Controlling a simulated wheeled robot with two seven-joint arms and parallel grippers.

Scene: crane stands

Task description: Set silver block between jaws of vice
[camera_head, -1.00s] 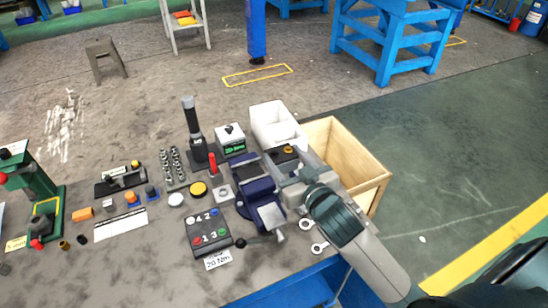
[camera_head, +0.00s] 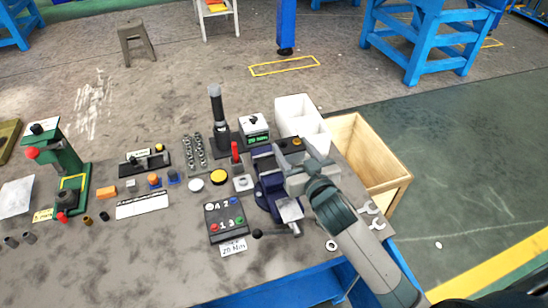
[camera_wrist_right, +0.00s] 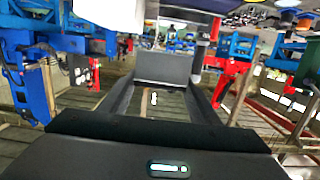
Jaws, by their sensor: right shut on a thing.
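The blue vice (camera_head: 268,200) stands near the bench's right end in the head view, with a silver part at its front. My right gripper (camera_head: 298,164) is beside and partly over the back of the vice, reaching in from the lower right. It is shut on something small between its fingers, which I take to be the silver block. The block is mostly hidden by the fingers, and I cannot make it out clearly. Whether it touches the jaws cannot be told. The right wrist view does not show the block clearly. My left gripper is not in view.
An open wooden crate (camera_head: 372,150) and a white bin (camera_head: 300,118) stand behind and right of the vice. A control panel (camera_head: 225,218), a grey square piece (camera_head: 243,182) and a dark upright tool (camera_head: 217,115) are left of it. Wrenches (camera_head: 372,214) lie to its right.

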